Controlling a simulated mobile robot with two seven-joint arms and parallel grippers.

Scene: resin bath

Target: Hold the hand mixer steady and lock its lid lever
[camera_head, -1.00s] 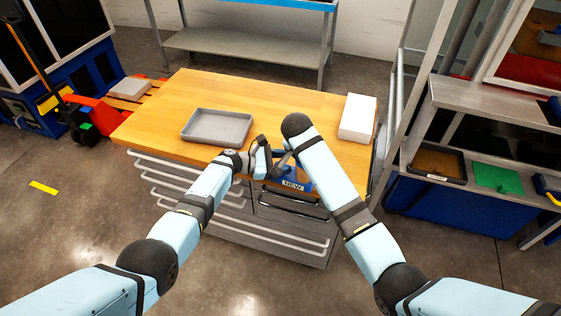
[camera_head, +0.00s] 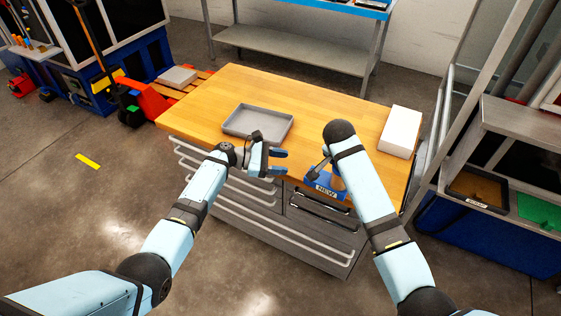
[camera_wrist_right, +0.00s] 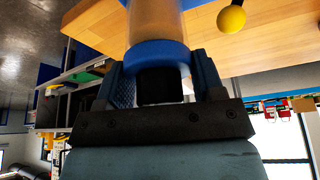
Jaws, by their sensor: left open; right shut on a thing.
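The hand mixer shows in the head view as a blue base (camera_head: 325,189) labelled NEW at the table's front edge, with a tan cylinder (camera_head: 338,182) above it, partly covered by my right arm.
A grey tray (camera_head: 230,132) lies on the wooden table (camera_head: 330,105), behind my left gripper. A white box (camera_head: 401,131) stands at the table's right. The tabletop between them is clear. A yellow ball (camera_wrist_right: 231,19) shows in the right wrist view. Drawers (camera_head: 262,220) front the table.

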